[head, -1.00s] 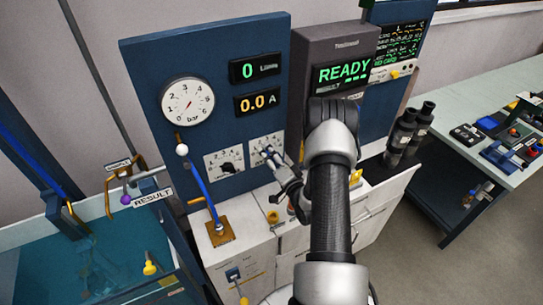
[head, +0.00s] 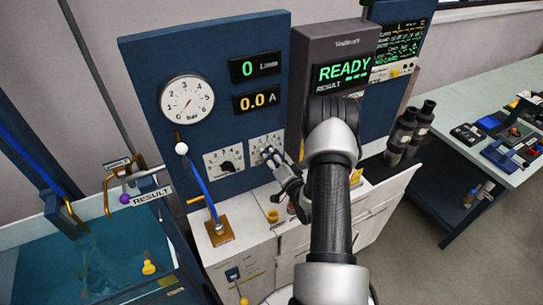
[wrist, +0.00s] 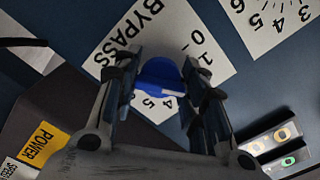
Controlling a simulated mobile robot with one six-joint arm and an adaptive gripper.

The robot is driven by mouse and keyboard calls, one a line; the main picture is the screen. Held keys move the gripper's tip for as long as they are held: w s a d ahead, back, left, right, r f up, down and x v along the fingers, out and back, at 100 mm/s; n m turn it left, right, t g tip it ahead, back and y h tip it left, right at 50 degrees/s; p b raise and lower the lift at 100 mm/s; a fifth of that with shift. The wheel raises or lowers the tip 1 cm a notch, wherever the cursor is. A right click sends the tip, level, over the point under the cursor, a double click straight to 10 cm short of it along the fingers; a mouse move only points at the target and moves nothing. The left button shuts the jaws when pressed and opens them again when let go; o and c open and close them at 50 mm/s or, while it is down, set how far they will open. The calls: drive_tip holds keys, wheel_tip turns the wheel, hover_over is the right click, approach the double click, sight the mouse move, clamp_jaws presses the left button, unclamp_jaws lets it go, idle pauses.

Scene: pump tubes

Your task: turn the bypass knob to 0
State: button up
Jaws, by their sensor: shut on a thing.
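The blue bypass knob (wrist: 158,82) sits on the white BYPASS plate (wrist: 128,42) in the wrist view. My gripper (wrist: 164,88) is shut on the knob, one finger on each side. A white mark on the knob points right, toward the right finger. The 0 and 1 stand above and right of the knob; the 4 and 5 stand below it. The fingers cover part of the scale, so the exact reading is unclear. In the head view the plate (head: 254,143) is on the blue panel, and my gripper (head: 270,156) hides most of the knob.
A second dial plate (head: 211,159) with a black knob is just left. A blue lever (head: 199,181) rises in front of the panel. A grey READY unit (head: 308,48) stands close behind my arm.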

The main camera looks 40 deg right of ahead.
drive_tip(key=n+b, duration=0.2)
drive_tip(key=n, duration=0.1)
drive_tip(key=n+b, duration=0.2)
drive_tip(key=b, duration=0.1)
drive_tip(key=shift+f+n, duration=0.2)
drive_tip(key=shift+n, duration=0.2)
drive_tip(key=n+b, duration=0.3)
drive_tip(key=shift+b, duration=0.4)
drive_tip(key=shift+r+n+b, duration=0.15)
drive_tip(key=shift+n+b, duration=0.9)
drive_tip(key=shift+n, duration=0.05)
drive_tip(key=o, duration=1.1)
drive_tip(key=v, duration=1.2)
